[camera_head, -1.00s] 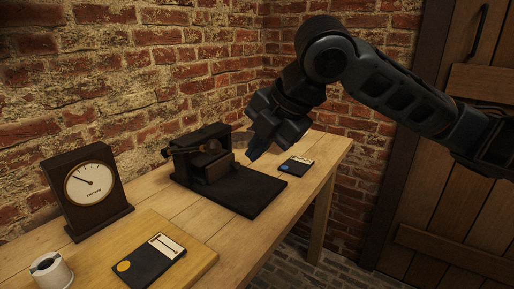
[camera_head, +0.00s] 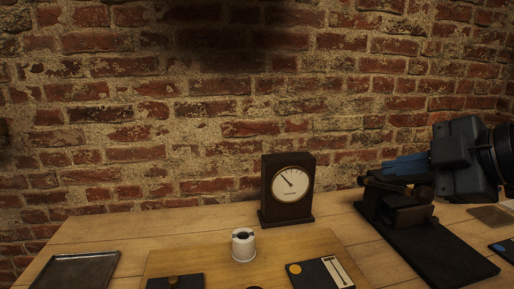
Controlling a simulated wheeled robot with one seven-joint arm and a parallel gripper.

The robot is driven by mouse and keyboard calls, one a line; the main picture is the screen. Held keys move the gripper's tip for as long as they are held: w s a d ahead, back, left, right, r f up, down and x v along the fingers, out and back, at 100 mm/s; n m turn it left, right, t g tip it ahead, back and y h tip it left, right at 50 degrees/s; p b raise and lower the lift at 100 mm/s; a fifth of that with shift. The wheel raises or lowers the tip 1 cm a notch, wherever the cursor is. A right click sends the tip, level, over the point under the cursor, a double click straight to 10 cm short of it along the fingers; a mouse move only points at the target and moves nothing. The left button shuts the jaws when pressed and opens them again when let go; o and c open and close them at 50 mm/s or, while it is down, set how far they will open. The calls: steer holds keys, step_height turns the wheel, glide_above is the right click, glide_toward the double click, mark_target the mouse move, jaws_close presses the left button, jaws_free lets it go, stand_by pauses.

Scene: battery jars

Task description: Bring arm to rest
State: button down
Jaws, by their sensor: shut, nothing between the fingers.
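My gripper (camera_head: 406,166) is at the right side of the view, above and behind the dark stand, its shut blue-grey fingers pointing left. Nothing shows between the fingers. The gripper body and part of the wrist show at the right edge; the rest of my arm is out of view. The dark stand (camera_head: 402,211) on its black base stands on the wooden table (camera_head: 150,221) below the gripper. Whether the fingers touch the stand, I cannot tell.
A dial gauge in a dark case (camera_head: 288,188) stands mid-table. A white jar (camera_head: 243,245) is in front of it on a wooden board. A black card with a yellow dot (camera_head: 318,274) and a dark tray (camera_head: 75,271) lie near the front. A brick wall (camera_head: 220,100) closes the back.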

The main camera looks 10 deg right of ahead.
steer(key=w+a+r+m+t+y+p, duration=0.15)
steer(key=a+r+m+t, duration=0.25)
steer(key=a+m+t, duration=0.4)
steer(key=s+f+m+g+h, duration=0.1)
steer(key=s+f+m+h, duration=0.4)
steer(key=s+f, duration=0.4)
steer(key=s+f+m+h, duration=0.3)
steer(key=s+f+m, duration=0.4)
steer(key=f, duration=0.4)
steer(key=s+d+f+n+g+p, duration=0.1)
steer(key=s+f, duration=0.1)
steer(key=s, duration=0.8)
steer(key=s+d+f+n+g+y, duration=0.1)
steer(key=s+f+n+g, duration=0.1)
steer(key=s, duration=0.9)
steer(key=shift+d+f+p, duration=0.25)
steer(key=shift+d+p, duration=0.1)
